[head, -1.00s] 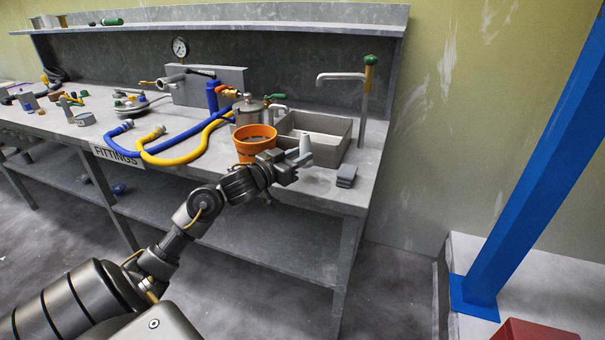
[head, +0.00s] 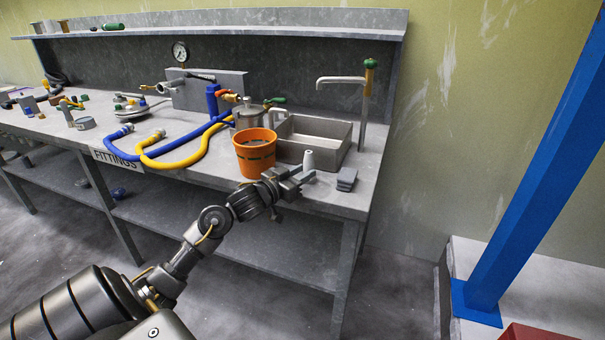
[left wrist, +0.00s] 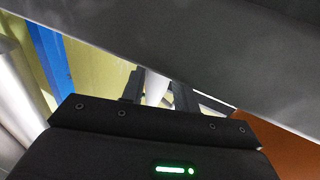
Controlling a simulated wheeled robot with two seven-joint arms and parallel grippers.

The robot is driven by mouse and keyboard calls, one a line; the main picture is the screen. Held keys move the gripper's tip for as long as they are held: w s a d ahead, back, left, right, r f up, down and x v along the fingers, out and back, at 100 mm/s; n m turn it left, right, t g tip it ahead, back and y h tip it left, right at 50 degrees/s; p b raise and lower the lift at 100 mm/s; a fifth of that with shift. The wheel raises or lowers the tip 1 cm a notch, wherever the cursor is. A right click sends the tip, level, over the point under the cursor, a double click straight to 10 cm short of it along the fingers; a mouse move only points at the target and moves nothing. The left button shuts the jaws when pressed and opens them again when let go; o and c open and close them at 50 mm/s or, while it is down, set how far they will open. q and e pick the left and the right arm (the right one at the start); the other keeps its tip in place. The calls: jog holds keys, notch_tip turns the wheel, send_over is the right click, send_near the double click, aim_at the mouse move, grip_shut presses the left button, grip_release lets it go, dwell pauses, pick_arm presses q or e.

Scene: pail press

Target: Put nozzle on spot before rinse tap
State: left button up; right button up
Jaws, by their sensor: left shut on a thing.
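The nozzle (head: 308,160) is a small pale grey cone, upright, in front of the sink in the head view. My left gripper (head: 302,179) is shut on its lower part, at the bench's front edge. In the left wrist view a pale strip of the nozzle (left wrist: 156,86) shows between the two dark fingers. I cannot tell whether its base touches the bench. The tap with a green top (head: 366,90), taken as the rinse tap, stands behind the sink's right end. No marked spot can be made out. My right gripper is not in view.
An orange pail (head: 254,155) stands just left of the gripper. A small grey block (head: 347,178) lies to the right of the nozzle. The grey sink (head: 341,150) is behind it. Blue and yellow hoses (head: 178,157) lie farther left on the bench (head: 225,175).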

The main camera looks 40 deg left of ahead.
pick_arm(q)
jog(key=o, duration=1)
jog(key=shift+c, duration=0.2)
jog(key=shift+r, duration=0.1)
jog(key=s, duration=1.2)
jog(key=shift+a, duration=0.35)
